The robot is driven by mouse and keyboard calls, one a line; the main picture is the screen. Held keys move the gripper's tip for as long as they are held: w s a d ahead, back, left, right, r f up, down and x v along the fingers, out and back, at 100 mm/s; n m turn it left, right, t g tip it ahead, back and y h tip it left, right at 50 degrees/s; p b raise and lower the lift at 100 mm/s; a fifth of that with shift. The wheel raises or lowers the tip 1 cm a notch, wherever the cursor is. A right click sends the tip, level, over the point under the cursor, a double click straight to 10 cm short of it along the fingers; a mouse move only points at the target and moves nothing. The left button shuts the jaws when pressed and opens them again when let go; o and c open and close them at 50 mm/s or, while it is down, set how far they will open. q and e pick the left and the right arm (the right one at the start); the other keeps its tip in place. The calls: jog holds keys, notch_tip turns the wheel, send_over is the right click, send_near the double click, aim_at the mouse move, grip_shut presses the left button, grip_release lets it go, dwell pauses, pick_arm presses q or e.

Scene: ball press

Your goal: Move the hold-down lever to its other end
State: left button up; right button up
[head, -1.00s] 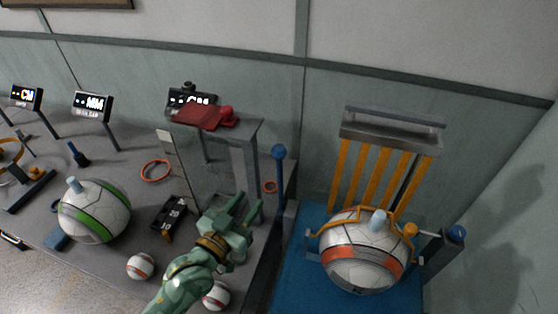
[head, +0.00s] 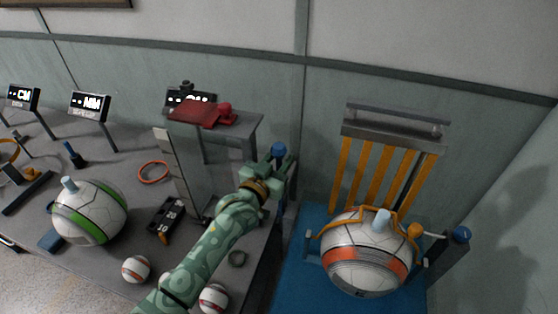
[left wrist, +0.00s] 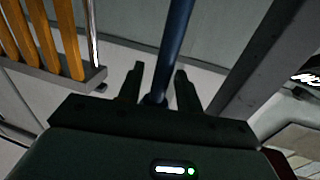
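An upright blue lever with a round blue knob (head: 279,149) stands at the right end of the grey bench, beside the blue platform. My left gripper (head: 264,170) is at this lever, just below the knob. In the left wrist view the blue rod (left wrist: 174,45) runs between the two spread fingers (left wrist: 159,85), with a gap visible on both sides. The gripper looks open. Another blue knob (head: 460,234) sits on the right side of the press, by the orange hold-down frame (head: 340,215) over the white and orange ball (head: 365,258). My right gripper is out of view.
A grey stand with a red pad (head: 200,113) rises just left of my gripper. A white and green ball (head: 90,212), small balls (head: 136,269) and a black counter box (head: 166,214) lie on the bench. Orange slats (head: 373,178) stand behind the press.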

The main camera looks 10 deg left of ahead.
pick_arm(q)
grip_shut()
jog(key=shift+s, duration=0.1)
